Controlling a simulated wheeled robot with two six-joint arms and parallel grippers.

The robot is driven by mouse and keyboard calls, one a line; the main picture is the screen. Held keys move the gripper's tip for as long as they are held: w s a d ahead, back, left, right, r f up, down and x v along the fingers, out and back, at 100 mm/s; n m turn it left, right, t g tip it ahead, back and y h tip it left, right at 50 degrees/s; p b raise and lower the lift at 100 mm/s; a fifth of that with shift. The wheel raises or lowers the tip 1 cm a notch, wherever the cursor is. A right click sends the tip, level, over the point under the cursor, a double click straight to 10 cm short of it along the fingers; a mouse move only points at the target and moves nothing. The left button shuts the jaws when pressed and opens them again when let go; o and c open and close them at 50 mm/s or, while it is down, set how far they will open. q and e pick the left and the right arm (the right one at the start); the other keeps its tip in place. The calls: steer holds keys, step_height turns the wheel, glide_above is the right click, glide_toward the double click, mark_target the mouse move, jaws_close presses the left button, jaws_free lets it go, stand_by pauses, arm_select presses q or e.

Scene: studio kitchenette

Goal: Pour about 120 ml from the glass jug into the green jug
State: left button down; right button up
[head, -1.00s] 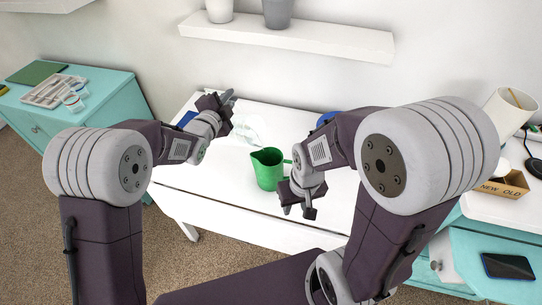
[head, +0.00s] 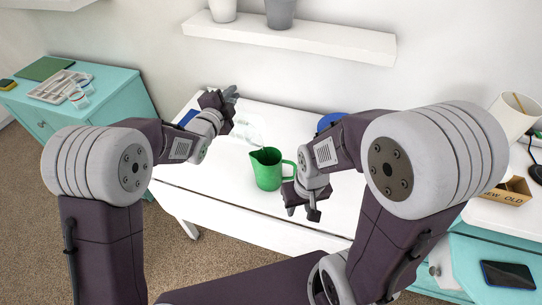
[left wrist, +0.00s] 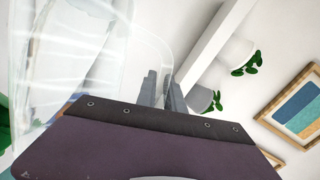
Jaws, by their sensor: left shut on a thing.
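The clear glass jug (head: 249,131) is behind and a little left of the green jug and hard to make out against the white table. It fills the left of the left wrist view (left wrist: 65,60). My left gripper (head: 231,94) is shut on its handle; the fingers show beside the handle in the left wrist view (left wrist: 160,88). I cannot tell the jug's exact tilt or liquid level. The green jug (head: 267,171) stands upright on the table, handle to the right. My right gripper (head: 303,212) is empty, fingers apart, just right of and in front of the green jug.
The white table (head: 215,180) is clear left of the green jug. A blue item (head: 190,117) lies near my left gripper, and a blue round thing (head: 328,121) is partly behind my right arm. A wall shelf (head: 300,38) with pots hangs above.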

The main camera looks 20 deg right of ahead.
arm_select(q)
steer(key=shift+s+d+r, duration=0.15)
steer(key=shift+d+r, duration=0.05)
steer(key=shift+r, duration=0.25)
arm_select(e)
steer(key=shift+s+d+f, duration=0.1)
steer(key=shift+s+d, duration=0.1)
steer(key=shift+d, duration=0.2)
